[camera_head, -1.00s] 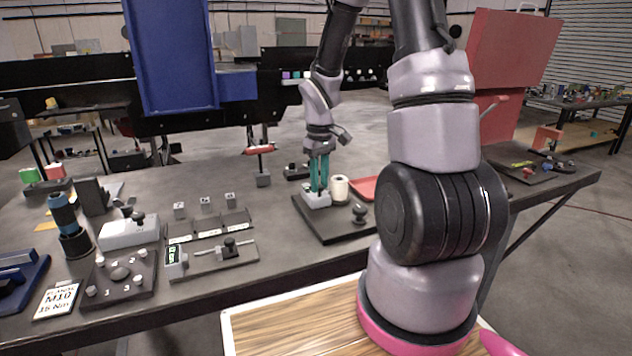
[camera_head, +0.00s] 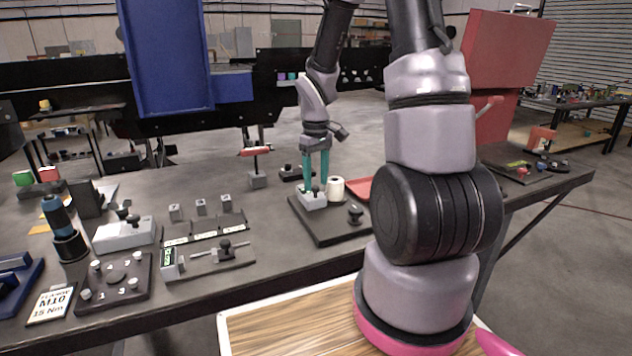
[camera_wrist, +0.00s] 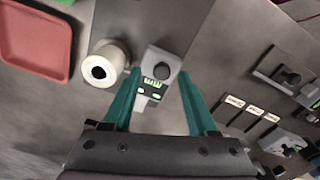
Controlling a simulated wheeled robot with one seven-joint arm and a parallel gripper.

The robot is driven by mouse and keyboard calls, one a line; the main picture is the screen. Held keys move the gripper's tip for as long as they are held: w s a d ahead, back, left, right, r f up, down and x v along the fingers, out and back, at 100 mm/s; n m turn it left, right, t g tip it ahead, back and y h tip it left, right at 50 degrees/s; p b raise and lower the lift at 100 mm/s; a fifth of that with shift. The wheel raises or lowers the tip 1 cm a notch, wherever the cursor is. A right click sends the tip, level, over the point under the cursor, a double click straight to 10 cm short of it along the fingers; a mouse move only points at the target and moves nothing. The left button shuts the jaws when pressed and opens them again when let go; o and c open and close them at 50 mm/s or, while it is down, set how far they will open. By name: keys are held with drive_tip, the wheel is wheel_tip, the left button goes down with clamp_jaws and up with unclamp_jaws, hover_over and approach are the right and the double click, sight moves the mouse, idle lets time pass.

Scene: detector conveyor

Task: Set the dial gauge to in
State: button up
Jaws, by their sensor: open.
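A small light-grey instrument that looks like the dial gauge (camera_head: 311,201) stands on a dark plate (camera_head: 330,232) near the table's middle. In the wrist view the gauge (camera_wrist: 153,83) shows a dark round part, a green-lit display and small light buttons; the reading is too small to tell. My gripper (camera_head: 317,182) points down over it with teal fingers apart and empty. In the wrist view the gauge lies between the two fingers of my gripper (camera_wrist: 160,78). Whether a finger touches it, I cannot tell.
A white cylinder (camera_head: 336,189) stands close beside the gauge, with a red tray (camera_head: 358,188) behind. A black knob (camera_head: 355,213) sits on the same plate. A caliper-like tool (camera_head: 215,258) and a numbered knob block (camera_head: 115,282) lie to the left.

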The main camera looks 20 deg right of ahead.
wheel_tip(320, 180, up, 10)
drive_tip(key=shift+f, duration=0.15)
idle(0.5)
drive_tip(key=s+a+r+m+t+y, duration=0.1)
drive_tip(key=s+a+r+m+t, duration=0.1)
drive_tip(key=s+r, duration=0.6)
drive_tip(key=s+a+r+m+t+y, duration=0.1)
drive_tip(key=s+a+r+m+t, duration=0.1)
drive_tip(key=s+r+m+t, duration=0.3)
drive_tip(key=s+r+m, duration=0.1)
drive_tip(key=s+r, duration=0.2)
drive_tip(key=r, duration=0.1)
drive_tip(key=shift+s+a+r, duration=0.2)
drive_tip(key=shift+a+r, duration=0.05)
drive_tip(key=shift+r, duration=0.15)
